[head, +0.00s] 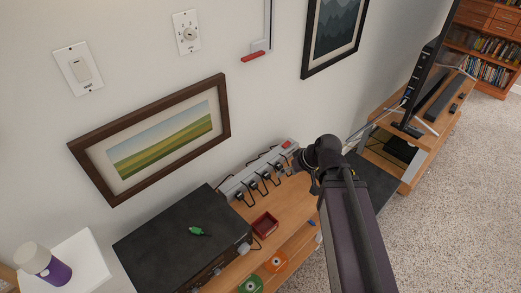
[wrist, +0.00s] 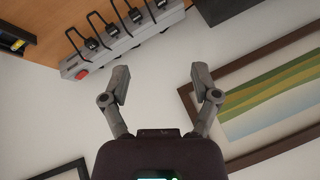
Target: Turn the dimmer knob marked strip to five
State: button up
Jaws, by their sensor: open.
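A white wall plate with a round dimmer knob (head: 189,34) is on the wall at the upper left of the head view. Its lettering and setting are too small to read. My gripper (wrist: 160,78) is open and empty in the wrist view, with its two fingers spread apart. In the head view my arm's end is in front of the wall, near the right end of the power strip, below and right of the knob. The fingers are hard to make out there. The knob does not show in the wrist view.
A white switch plate (head: 78,68) is left of the knob, and a red lever (head: 253,56) right of it. A framed landscape (head: 86,153) hangs below.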

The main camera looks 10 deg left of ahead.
jog(key=s+d+f+m+g+h+b, duration=0.1)
jog(key=d+f+m+h, duration=0.1)
jog(key=d, duration=0.5)
jog(key=s+d+f+m+g+h+b, duration=0.1)
jog(key=s+d+f+m+h, duration=0.1)
jog(key=d, duration=0.5)
jog(key=shift+s+d+f+m+h, duration=0.15)
jog(key=shift+d+f+m+h, duration=0.1)
jog(key=shift+f+m+h, duration=0.7)
jog(key=shift+r, duration=0.1)
jog(key=c, duration=0.3)
